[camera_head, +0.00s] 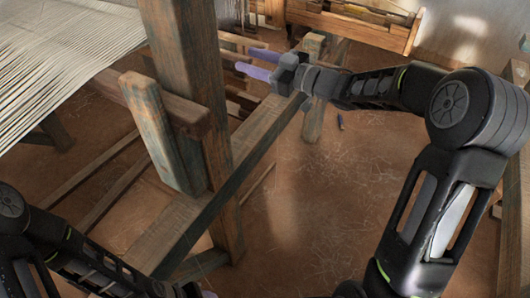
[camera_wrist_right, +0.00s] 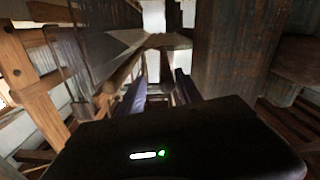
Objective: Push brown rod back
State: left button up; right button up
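A brown round bar (camera_wrist_right: 122,73), which may be the brown rod, runs into the distance just left of my right fingers in the right wrist view. I cannot pick it out surely in the head view, where the thick post hides part of the loom. My right gripper (camera_head: 244,60) reaches left toward the loom, right of that post. Its two purple fingers are apart with nothing seen between them; they also show in the right wrist view (camera_wrist_right: 160,78). I cannot tell whether a finger touches the bar. My left arm is at the lower left, its fingers mostly cut off by the bottom edge.
A thick wooden post (camera_head: 190,80) stands left of my right gripper. A shorter slanted board (camera_head: 157,130) leans by it. White warp threads (camera_head: 65,55) stretch at upper left. A long low beam (camera_head: 225,195) runs below my right gripper. Bare floor (camera_head: 310,210) is clear at the centre right.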

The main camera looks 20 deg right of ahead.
jog(key=v, duration=0.5)
notch_tip(320, 180, down, 9)
jog(key=w+d+m+t+h, duration=0.1)
jog(key=w+d+m+h, duration=0.15)
jog(key=m+h, duration=0.25)
jog(key=s+a+f+m+g+h, duration=0.1)
jog(key=s+a+f+m+g, duration=0.1)
jog(key=f, duration=0.8)
jog(key=s+a+f+m+g+h, duration=0.2)
jog(key=s+f+m, duration=0.1)
jog(key=f, duration=0.7)
jog(key=shift+s+a+b, duration=0.35)
jog(key=shift+a, duration=0.05)
jog(key=shift+r, duration=0.1)
